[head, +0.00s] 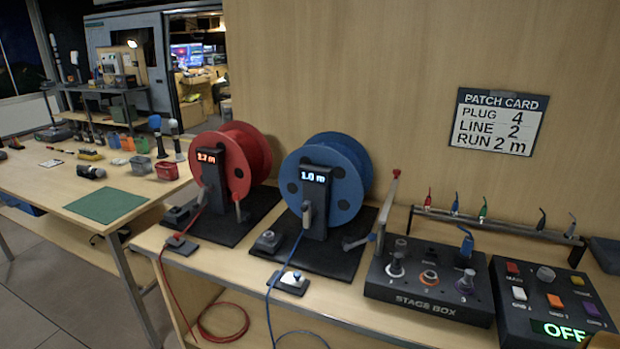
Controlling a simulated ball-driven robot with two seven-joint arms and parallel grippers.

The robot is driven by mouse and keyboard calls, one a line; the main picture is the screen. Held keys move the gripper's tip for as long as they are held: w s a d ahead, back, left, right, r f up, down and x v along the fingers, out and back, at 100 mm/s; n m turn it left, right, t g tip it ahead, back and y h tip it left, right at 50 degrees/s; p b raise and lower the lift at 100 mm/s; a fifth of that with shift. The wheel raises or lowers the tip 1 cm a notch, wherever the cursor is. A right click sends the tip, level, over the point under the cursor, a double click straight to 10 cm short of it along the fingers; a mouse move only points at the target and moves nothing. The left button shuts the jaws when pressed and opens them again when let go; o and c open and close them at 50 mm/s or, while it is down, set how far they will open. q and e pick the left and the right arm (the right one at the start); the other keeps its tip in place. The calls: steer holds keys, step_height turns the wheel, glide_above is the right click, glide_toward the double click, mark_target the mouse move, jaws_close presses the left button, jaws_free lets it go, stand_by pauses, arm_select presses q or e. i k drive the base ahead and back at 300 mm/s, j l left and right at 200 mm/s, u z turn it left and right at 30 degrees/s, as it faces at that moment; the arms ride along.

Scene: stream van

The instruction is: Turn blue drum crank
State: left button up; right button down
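The blue drum (352,162) stands upright on a black base plate (345,262) in the middle of the bench. A dark post in front of it carries a display (313,177) reading 1.0 m. A grey crank-like arm (357,242) shows low at the drum's right side, close to the foot of a red-tipped lever (389,205). I cannot tell exactly how these two parts join. A blue cable (272,290) runs from the drum over the bench's front edge. Neither of my grippers is in view, and nothing touches the drum or crank.
A red drum (255,150), its display reading about 1.2 m, stands to the left. The stage box (428,300) and a button box (548,325) showing OFF stand to the right. A rail (500,222) holds several coloured plugs behind them. The patch card (498,122) hangs on the wall.

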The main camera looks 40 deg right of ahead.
mark_target(309, 212)
steer(key=z, duration=0.4)
steer(key=i+j+z, duration=0.7)
steer(key=z, duration=0.25)
steer(key=j, duration=0.1)
